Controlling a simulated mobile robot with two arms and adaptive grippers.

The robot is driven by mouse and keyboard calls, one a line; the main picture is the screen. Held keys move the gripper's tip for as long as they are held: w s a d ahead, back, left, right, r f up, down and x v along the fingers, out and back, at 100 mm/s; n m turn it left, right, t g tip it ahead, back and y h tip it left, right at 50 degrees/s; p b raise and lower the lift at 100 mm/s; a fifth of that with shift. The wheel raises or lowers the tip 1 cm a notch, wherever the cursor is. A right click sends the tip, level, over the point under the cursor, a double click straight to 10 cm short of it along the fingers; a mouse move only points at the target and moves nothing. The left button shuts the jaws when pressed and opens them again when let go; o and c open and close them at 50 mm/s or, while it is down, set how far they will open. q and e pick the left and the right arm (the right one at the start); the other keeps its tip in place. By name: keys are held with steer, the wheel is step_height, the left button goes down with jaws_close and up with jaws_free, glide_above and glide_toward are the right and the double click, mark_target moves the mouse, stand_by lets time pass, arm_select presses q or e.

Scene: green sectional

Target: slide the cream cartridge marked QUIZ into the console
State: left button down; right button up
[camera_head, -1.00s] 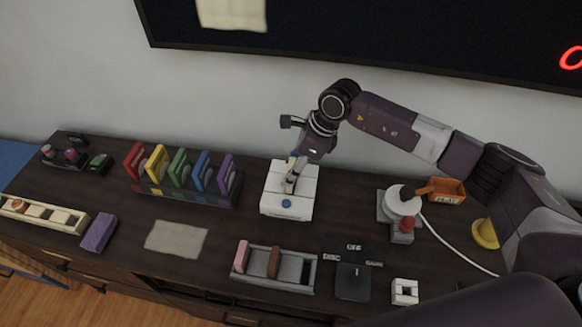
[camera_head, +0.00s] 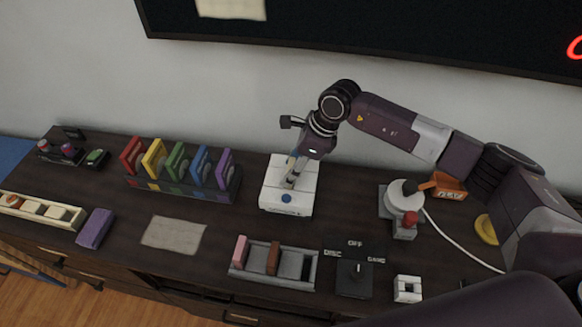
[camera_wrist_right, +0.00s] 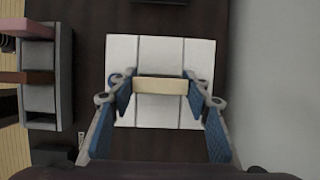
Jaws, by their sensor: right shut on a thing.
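The white console (camera_head: 272,200) stands near the middle of the dark cabinet top, with a blue round button (camera_head: 286,198) on its front. It also fills the middle of the right wrist view (camera_wrist_right: 122,60). My right gripper (camera_head: 291,178) points down over the console. In the right wrist view its blue-padded fingers (camera_wrist_right: 160,92) are shut on the cream cartridge (camera_wrist_right: 160,86), which lines up over the console's middle strip. How deep the cartridge sits in the console cannot be told. Its QUIZ marking is not visible. My left gripper is not in view.
A rack of coloured cartridges (camera_head: 180,186) stands to the left. A grey tray (camera_head: 292,281) with pink and brown cartridges and a switch box (camera_head: 353,279) lie in front. A beige cloth (camera_head: 173,234) lies front left.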

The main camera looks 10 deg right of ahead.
steer(key=shift+f+b, duration=0.55)
steer(key=shift+f, duration=0.15)
steer(key=o, duration=1.2)
steer(key=shift+r, duration=0.15)
steer(key=shift+d+r, duration=0.1)
steer(key=shift+r, duration=0.15)
steer(key=v, duration=1.1)
steer(key=shift+s+d, duration=0.1)
steer(key=shift+d, duration=0.05)
